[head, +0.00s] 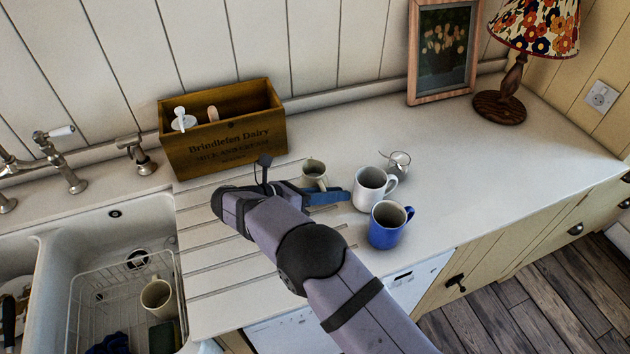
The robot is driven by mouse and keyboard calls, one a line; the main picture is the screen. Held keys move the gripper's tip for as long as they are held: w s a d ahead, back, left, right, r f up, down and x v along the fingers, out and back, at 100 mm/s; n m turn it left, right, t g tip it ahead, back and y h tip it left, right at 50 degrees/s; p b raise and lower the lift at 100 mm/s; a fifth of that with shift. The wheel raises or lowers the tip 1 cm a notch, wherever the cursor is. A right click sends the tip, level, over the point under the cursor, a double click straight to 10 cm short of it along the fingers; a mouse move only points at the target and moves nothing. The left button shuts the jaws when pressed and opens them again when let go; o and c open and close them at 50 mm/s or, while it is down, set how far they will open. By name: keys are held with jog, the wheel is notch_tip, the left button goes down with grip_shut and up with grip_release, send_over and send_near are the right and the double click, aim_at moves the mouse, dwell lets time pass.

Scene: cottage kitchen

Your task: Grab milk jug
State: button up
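No vessel is clearly marked as the milk jug. A small cream vessel (314,172) stands on the worktop just behind my gripper, its lower part hidden. A small clear or shiny vessel (398,161) stands farther right, beside a white mug (371,190). Either small vessel could be the jug; I cannot tell. My gripper (335,197) has blue fingers pointing right, low over the worktop, in front of the cream vessel and left of the white mug. Its opening, and whether it touches anything, cannot be made out.
A blue mug (389,224) stands near the front edge, close to the white mug. A wooden dairy crate (222,135) holds some items at the back. The sink (60,236) at left has a rack with a cream mug (158,298). The worktop (490,165) is clear at right.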

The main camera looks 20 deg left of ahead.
jog(key=shift+w+d+f, duration=0.25)
jog(key=shift+w+d, duration=0.2)
jog(key=shift+w, duration=0.05)
grip_shut()
jog(key=shift+r, duration=0.3)
notch_tip(320, 180, up, 9)
jog(key=b, duration=0.2)
jog(key=shift+r, duration=0.2)
dwell(0.7)
